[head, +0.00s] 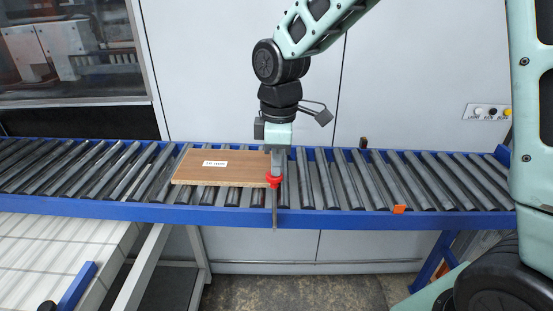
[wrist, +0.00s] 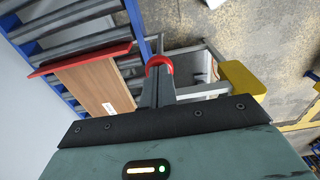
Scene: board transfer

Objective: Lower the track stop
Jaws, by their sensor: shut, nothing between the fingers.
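A brown board (head: 222,166) with a white label lies on the blue-framed roller track, and it also shows in the wrist view (wrist: 95,85). A red strip (wrist: 80,58), which seems to be the track stop, runs across the track along the board's edge in the wrist view. In the head view my arm hides most of that spot. My gripper (head: 274,181) points down at the track's front side, right of the board. A red piece (wrist: 158,62) sits at its fingertips, with a thin grey rod (head: 275,215) below. The fingers are shut with nothing between them; exact contact is unclear.
Bare rollers (head: 340,180) continue right of my gripper. An orange piece (head: 398,209) sits on the front rail and a small dark block (head: 362,143) on the back rail. A white slatted surface (head: 60,255) stands at the lower left. A button panel (head: 487,112) is on the wall.

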